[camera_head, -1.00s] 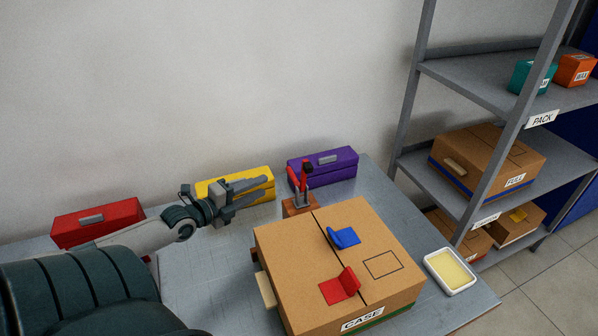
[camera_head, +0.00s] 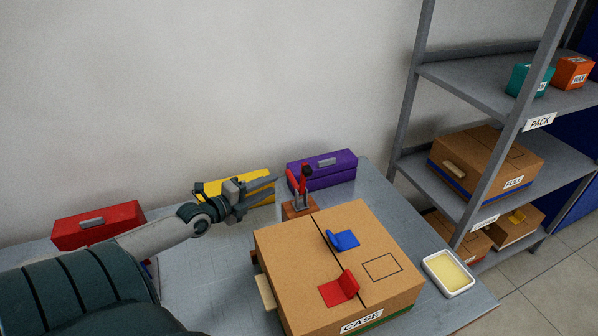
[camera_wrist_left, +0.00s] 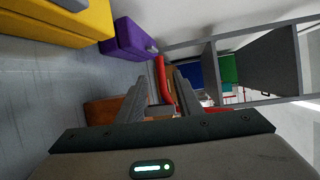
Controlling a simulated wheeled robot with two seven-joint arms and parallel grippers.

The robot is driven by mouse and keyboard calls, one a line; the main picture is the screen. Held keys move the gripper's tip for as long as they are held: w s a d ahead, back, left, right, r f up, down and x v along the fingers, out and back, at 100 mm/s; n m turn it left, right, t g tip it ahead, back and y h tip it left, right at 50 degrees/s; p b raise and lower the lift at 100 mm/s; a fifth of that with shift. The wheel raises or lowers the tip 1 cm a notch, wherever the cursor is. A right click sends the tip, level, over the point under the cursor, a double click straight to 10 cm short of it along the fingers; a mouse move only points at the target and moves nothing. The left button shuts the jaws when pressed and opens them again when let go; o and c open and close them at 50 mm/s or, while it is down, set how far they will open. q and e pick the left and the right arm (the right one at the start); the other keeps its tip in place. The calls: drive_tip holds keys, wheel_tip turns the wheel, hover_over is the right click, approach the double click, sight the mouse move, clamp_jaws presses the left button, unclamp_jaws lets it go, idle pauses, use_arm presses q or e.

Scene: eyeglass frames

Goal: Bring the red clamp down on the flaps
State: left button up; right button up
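The red clamp (camera_head: 304,181) stands with its red handle upright on a small brown block at the case's back left corner. The cardboard case (camera_head: 285,245) has its two top flaps (camera_head: 375,220) lying flat, with a seam between them. My left gripper (camera_head: 276,188) is open, just left of the clamp, with its fingers pointing at the handle. In the left wrist view the red handle (camera_wrist_left: 161,78) shows between the two spread fingers; whether they touch it I cannot tell. My right gripper is in neither view.
A blue bracket (camera_head: 343,239) and a red bracket (camera_head: 340,289) sit on the case top. Red (camera_head: 98,224), yellow (camera_head: 262,183) and purple (camera_head: 322,170) boxes line the wall. A white tray (camera_head: 449,273) lies right of the case, near a shelf (camera_head: 505,85).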

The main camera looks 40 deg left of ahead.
use_arm(q)
drive_tip(key=w+d+f, duration=0.1)
drive_tip(key=w+f, duration=0.1)
drive_tip(key=w, duration=1.1)
drive_tip(key=shift+f, duration=0.1)
clamp_jaws()
